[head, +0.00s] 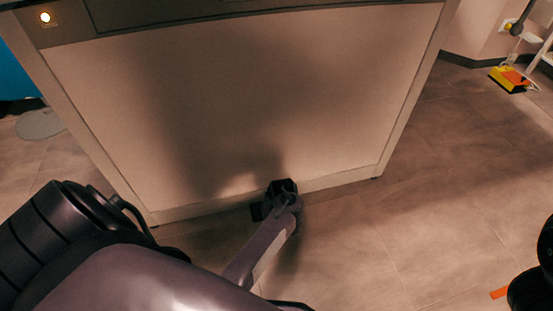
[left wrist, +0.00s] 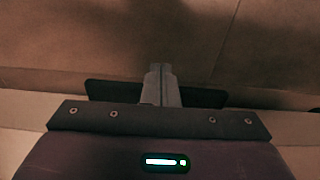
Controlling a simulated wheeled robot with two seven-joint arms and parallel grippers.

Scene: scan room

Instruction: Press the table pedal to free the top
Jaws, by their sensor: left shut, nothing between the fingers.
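The table's pedal is a flat dark plate (left wrist: 205,97) low at the foot of the table. In the left wrist view it shows on both sides of my left gripper's fingers (left wrist: 161,84), which are shut, empty and cover its middle. I cannot tell whether the fingertips touch it. In the head view my left gripper (head: 281,190) is low by the bottom edge of the table's pale panel (head: 240,100), with a dark bit of the pedal (head: 257,212) just left of it. My right gripper is not in view.
A lit round button (head: 45,17) is at the table's upper left corner. Tiled floor (head: 420,210) is clear in front and to the right. A yellow and orange object (head: 510,79) stands on the floor at the far right. A grey disc (head: 40,124) lies at the left.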

